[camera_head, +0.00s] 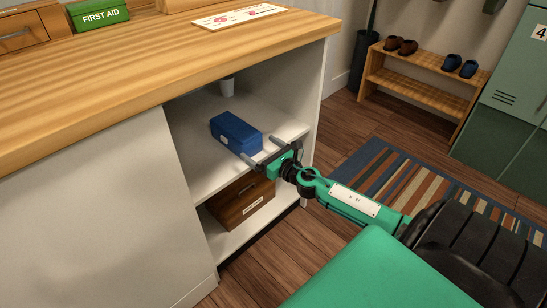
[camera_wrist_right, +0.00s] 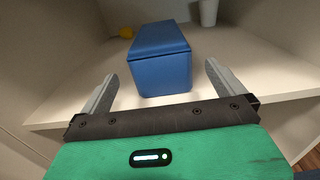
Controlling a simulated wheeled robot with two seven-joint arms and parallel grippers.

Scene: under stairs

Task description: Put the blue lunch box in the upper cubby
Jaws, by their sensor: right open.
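The blue lunch box (camera_head: 236,132) sits on the upper cubby's shelf (camera_head: 207,170), inside the white cabinet under the wooden counter. In the right wrist view the lunch box (camera_wrist_right: 160,58) stands just ahead, between and beyond the fingertips. My right gripper (camera_head: 264,154) is open at the front edge of the upper cubby. Its two grey fingers (camera_wrist_right: 160,80) are spread on either side of the box's near end, with gaps visible on both sides. My left gripper is not in view.
A white cup (camera_head: 228,87) stands farther back on the same shelf, also seen behind the box in the wrist view. A brown wooden box (camera_head: 241,200) with a label is in the lower cubby. A striped rug (camera_head: 420,190) and a shoe rack (camera_head: 425,78) lie to the right.

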